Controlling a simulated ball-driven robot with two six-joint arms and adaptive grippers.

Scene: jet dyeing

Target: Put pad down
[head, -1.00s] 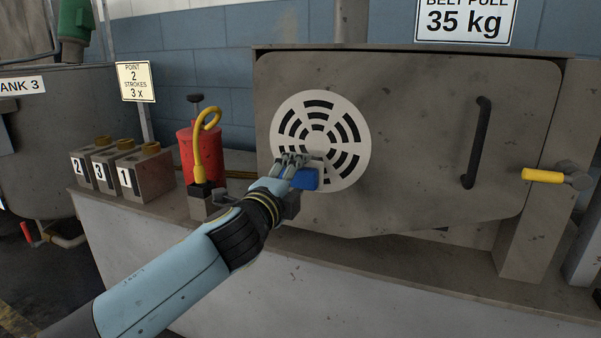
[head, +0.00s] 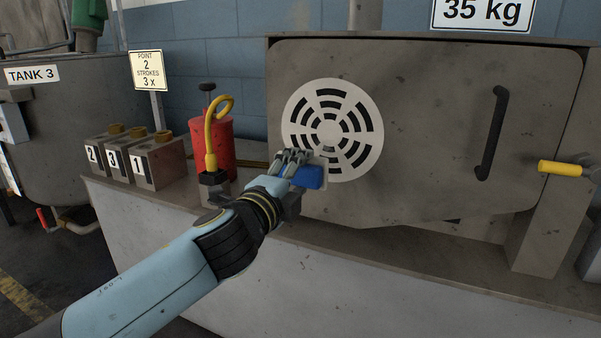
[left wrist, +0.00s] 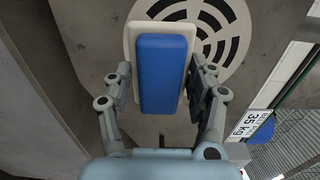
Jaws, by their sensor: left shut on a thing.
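The pad has a blue block (head: 309,177) on a pale backing. It also fills the middle of the left wrist view (left wrist: 161,74), with the pale backing showing around the blue block. My left gripper (head: 296,163) is shut on the pad, one finger on each side of it. It holds the pad in front of the lower part of the round white vent (head: 333,130) on the grey machine door. I cannot tell whether the pad touches the vent. My right gripper is not in view.
The machine door has a black handle (head: 492,134) and a yellow lever (head: 560,168) to its right. A red canister (head: 222,146) with a yellow hose stands left of the gripper. Numbered boxes (head: 160,165) stand farther left on the ledge. The ledge front (head: 400,265) is bare.

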